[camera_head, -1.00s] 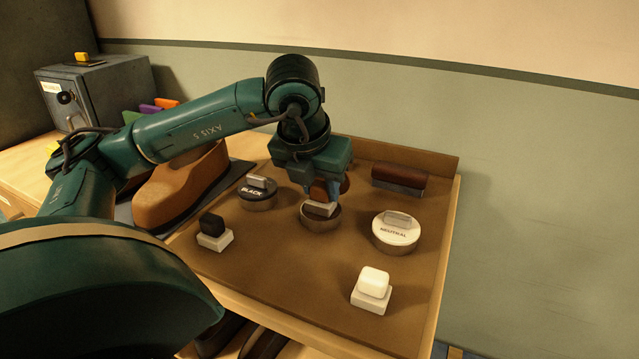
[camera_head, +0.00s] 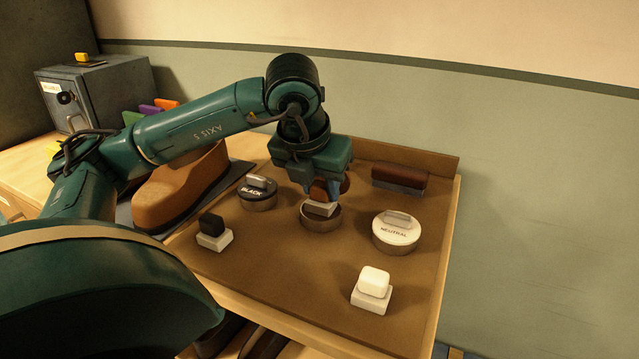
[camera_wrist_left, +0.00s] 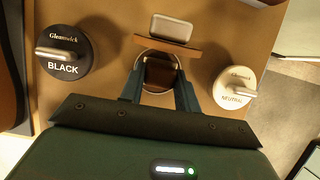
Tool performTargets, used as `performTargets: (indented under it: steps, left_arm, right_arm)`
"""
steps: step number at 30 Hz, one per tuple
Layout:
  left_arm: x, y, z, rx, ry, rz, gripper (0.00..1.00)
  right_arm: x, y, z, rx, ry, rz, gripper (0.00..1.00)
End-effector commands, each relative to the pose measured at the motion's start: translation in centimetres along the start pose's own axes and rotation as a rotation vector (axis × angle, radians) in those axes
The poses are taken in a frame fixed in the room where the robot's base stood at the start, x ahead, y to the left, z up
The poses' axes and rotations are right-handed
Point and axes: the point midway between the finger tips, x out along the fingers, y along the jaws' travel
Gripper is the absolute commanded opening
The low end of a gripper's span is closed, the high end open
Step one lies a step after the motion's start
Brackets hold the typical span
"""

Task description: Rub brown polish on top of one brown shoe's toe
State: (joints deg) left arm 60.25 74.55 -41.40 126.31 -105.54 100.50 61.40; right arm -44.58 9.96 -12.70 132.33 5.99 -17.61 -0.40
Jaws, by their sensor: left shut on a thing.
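My left gripper (camera_head: 322,197) is shut on a brown-topped applicator (camera_wrist_left: 158,73) whose pale lower block (camera_head: 319,208) is in or just over the open middle tin (camera_head: 321,222). I cannot tell whether it touches the polish. The tin's rim also shows between the fingers in the left wrist view (camera_wrist_left: 157,90). A brown disc-like piece, perhaps the tin's lid, is just behind, partly hidden by the gripper; a brown edge (camera_wrist_left: 168,43) with a pale block shows there in the wrist view. A brown shoe (camera_head: 180,195) stands at the left, partly behind my arm. My right gripper is out of view.
The black tin (camera_head: 257,198) and the neutral tin (camera_head: 395,235) flank the middle one. A dark-topped applicator (camera_head: 212,233) and a white one (camera_head: 371,290) stand nearer. A brush (camera_head: 399,178) lies at the back right. The front middle of the table is clear.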

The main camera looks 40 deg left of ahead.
Motion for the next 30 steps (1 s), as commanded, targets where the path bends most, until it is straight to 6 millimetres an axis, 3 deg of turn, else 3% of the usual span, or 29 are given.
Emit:
performTargets:
  steps: [11, 30]
  left_arm:
    - [-0.2, -0.1, -0.1, 0.003, 0.009, 0.001, 0.14]
    - [-5.0, 0.0, 2.1, 0.002, 0.003, 0.0, 0.14]
  right_arm:
    - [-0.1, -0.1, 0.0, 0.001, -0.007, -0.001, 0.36]
    - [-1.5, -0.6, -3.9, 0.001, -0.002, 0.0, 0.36]
